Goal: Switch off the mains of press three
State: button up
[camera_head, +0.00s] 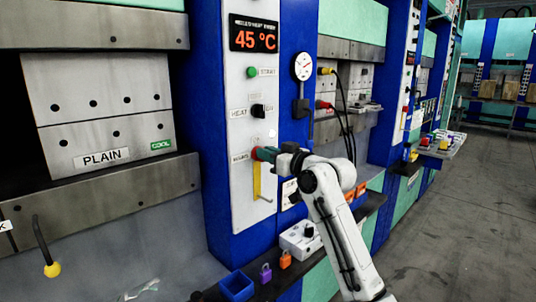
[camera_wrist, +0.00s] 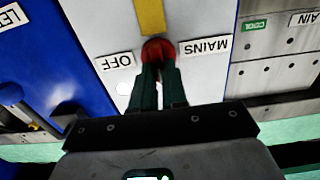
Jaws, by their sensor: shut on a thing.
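On the press's white control panel (camera_head: 239,95), a red knob (camera_head: 254,153) sits beside the MAINS label (camera_head: 240,156), at the top of a yellow bar (camera_head: 257,182). My gripper (camera_head: 264,153) reaches it from the right. In the wrist view, which is upside down, my gripper (camera_wrist: 159,70) is shut on the red knob (camera_wrist: 158,49). The fingers cover part of it. The yellow bar (camera_wrist: 151,15) runs from it, with the MAINS label (camera_wrist: 206,46) on one side and the OFF label (camera_wrist: 115,61) on the other. No press number is legible.
Above are a 45 °C display (camera_head: 254,35), a green button (camera_head: 252,72) and a black HEAT knob (camera_head: 257,110). A ledge below holds a blue bin (camera_head: 236,286), padlocks (camera_head: 266,273) and a grey box (camera_head: 300,240). Cables (camera_head: 345,105) hang behind my arm. Open floor (camera_head: 450,220) lies right.

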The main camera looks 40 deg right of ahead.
jog(key=shift+r+m+p, duration=0.1)
jog(key=shift+m+p, duration=0.2)
jog(key=shift+p, duration=0.05)
grip_shut()
jog(key=shift+d+f+m+p, duration=0.2)
jog(key=shift+m+p, duration=2.1)
jog(key=shift+m, duration=0.6)
jog(key=shift+d+f+m+p, duration=0.15)
jog(key=shift+f+m+p, duration=0.05)
jog(key=shift+m+p, duration=2.4)
jog(key=shift+d+f+m+p, duration=0.2)
jog(key=shift+m+p, duration=1.8)
jog(key=shift+m, duration=1.2)
jog(key=o, duration=0.6)
grip_release()
jog(key=shift+o, duration=0.2)
jog(key=s+b, duration=0.2)
jog(key=s, duration=0.8)
jog(key=shift+s+d, duration=0.2)
jog(key=shift+s, duration=0.2)
